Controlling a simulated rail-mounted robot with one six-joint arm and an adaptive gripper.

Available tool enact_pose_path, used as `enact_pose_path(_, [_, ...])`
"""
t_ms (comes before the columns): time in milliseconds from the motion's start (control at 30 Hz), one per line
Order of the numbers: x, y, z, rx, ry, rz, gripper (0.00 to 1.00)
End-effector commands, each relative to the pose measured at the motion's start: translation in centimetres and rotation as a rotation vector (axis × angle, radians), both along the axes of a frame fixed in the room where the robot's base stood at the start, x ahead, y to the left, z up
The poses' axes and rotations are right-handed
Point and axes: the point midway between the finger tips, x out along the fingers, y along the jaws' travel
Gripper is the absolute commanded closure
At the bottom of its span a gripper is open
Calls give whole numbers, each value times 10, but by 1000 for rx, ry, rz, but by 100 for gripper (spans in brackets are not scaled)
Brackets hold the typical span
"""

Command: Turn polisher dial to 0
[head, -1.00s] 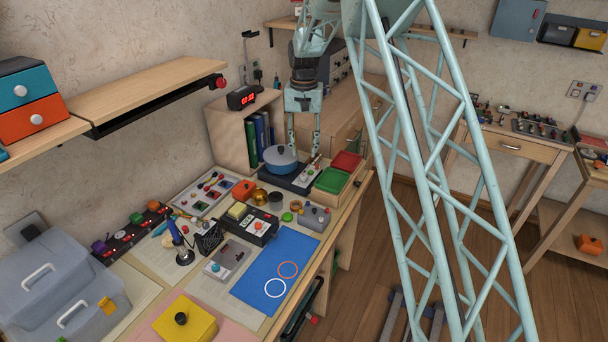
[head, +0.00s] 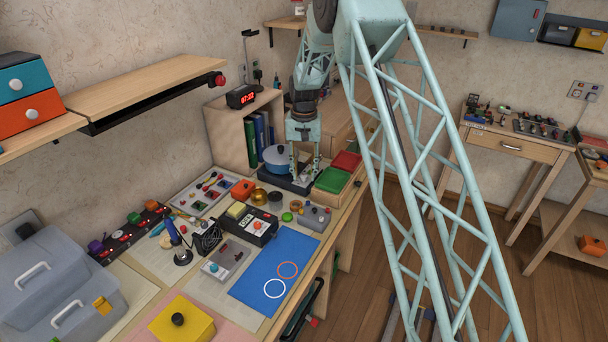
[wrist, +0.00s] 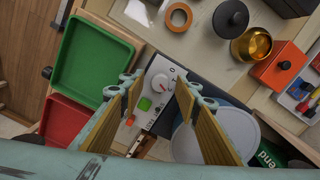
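The polisher is a dark-based unit with a light control panel (wrist: 143,112). A green square button sits below the dial. My gripper (wrist: 158,88) is open and empty, with one finger on each side of the dial in the wrist view. I cannot tell whether the fingertips touch the dial. In the head view my gripper (head: 305,177) is low over the polisher, and its fingers hide most of the panel. The exact dial setting is too small to read.
Green (head: 332,180) and red (head: 347,161) trays lie close to the right. A gold cup (wrist: 252,46), an orange box (wrist: 279,66) and an orange ring (wrist: 179,16) are nearby.

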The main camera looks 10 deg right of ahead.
Motion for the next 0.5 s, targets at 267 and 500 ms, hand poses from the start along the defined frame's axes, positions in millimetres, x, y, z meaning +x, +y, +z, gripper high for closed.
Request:
enact_pose_path(267, [0,0,-3,0,0,0,70])
enact_pose_path(500, [0,0,-3,0,-1,0,81])
